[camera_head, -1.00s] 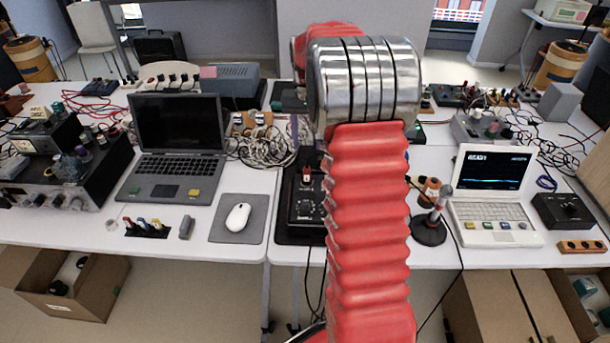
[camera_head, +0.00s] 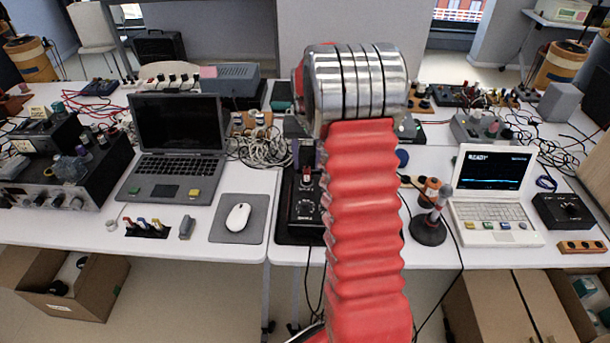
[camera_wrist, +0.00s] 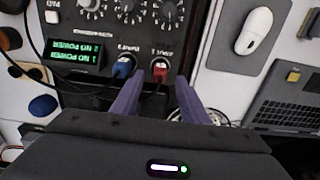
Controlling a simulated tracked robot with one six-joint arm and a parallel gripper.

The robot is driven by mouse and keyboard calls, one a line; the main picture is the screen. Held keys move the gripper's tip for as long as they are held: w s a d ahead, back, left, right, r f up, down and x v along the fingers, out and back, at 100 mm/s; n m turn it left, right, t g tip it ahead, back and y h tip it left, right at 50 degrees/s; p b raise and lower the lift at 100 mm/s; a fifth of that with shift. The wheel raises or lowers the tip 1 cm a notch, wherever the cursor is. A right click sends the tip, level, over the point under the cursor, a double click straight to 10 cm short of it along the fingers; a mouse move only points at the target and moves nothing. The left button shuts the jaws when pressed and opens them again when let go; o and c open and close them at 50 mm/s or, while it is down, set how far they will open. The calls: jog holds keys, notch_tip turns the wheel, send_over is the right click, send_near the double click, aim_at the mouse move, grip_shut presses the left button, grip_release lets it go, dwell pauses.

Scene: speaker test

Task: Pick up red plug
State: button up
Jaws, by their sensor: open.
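The red plug (camera_wrist: 160,70) sits upright in a socket at the edge of a black power box (camera_wrist: 205,25) in the wrist view. In the head view the red plug (camera_head: 307,174) shows just left of my arm. My gripper (camera_wrist: 160,80) is open, with its two purple fingers apart. In the head view my arm hides most of my gripper.
Green displays (camera_wrist: 76,53) reading "NO POWER" are on the box. A white mouse (camera_head: 238,217) on a grey pad and a laptop (camera_head: 170,180) stand left. Cables (camera_head: 258,150) lie behind.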

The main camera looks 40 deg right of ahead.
aim_at(307, 167)
jog(key=shift+f, duration=2.35)
jog(key=shift+c, duration=0.5)
grip_shut()
